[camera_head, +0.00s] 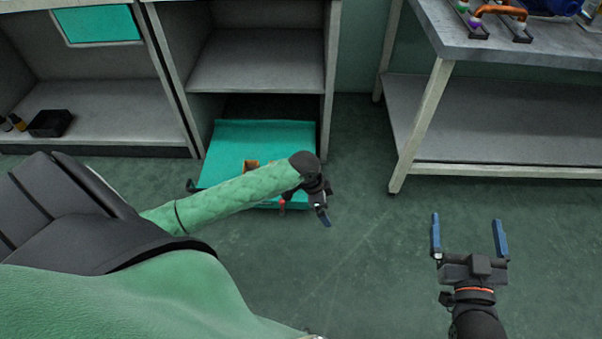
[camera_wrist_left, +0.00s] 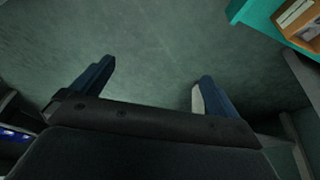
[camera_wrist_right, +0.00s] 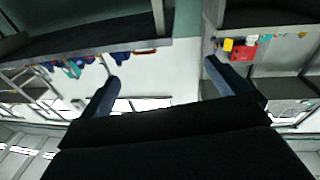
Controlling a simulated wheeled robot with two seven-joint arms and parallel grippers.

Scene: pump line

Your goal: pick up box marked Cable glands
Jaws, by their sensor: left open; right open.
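No lettering reading Cable glands can be made out. An orange-brown box (camera_wrist_left: 300,22) with pale contents shows at the upper right of the left wrist view, in a teal drawer (camera_wrist_left: 240,12). In the head view the teal drawer (camera_head: 262,135) is at floor level, and the brown box (camera_head: 250,165) is mostly hidden behind my left forearm. My left gripper (camera_head: 322,212) is open and empty over the floor just past the drawer's front edge; its fingers also show in the left wrist view (camera_wrist_left: 155,80). My right gripper (camera_head: 467,222) is open and empty, well to the right.
Grey shelves (camera_head: 255,60) stand above the drawer. A black bin (camera_head: 50,123) sits on the left shelf. A workbench (camera_head: 490,110) with pipe parts on top stands at the upper right. The floor (camera_head: 375,240) between my grippers is clear.

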